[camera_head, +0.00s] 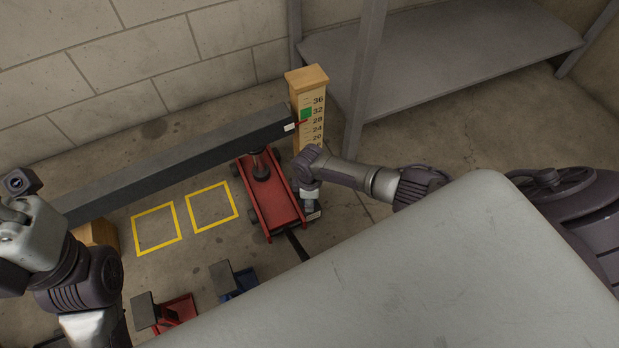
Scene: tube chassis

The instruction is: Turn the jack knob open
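A red floor jack (272,198) stands on the floor under the right part of a long dark beam (180,160). Its round dark saddle (262,172) is beneath the beam; I cannot tell whether they touch. A dark handle (297,246) runs from its near end. The jack knob cannot be made out. My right gripper (313,213) points down beside the jack's right edge, near its front; its fingers are too small and hidden to read. My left gripper (12,222) is at the left picture edge, away from the jack, with its fingers not clearly visible.
A wooden post (309,85) carries a number scale with a green band; a red pointer at the beam's end lies near 28. A red stand (176,312) and a blue stand (240,281) are in front. Yellow squares (181,220) mark free floor. A grey shelf (440,60) stands behind.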

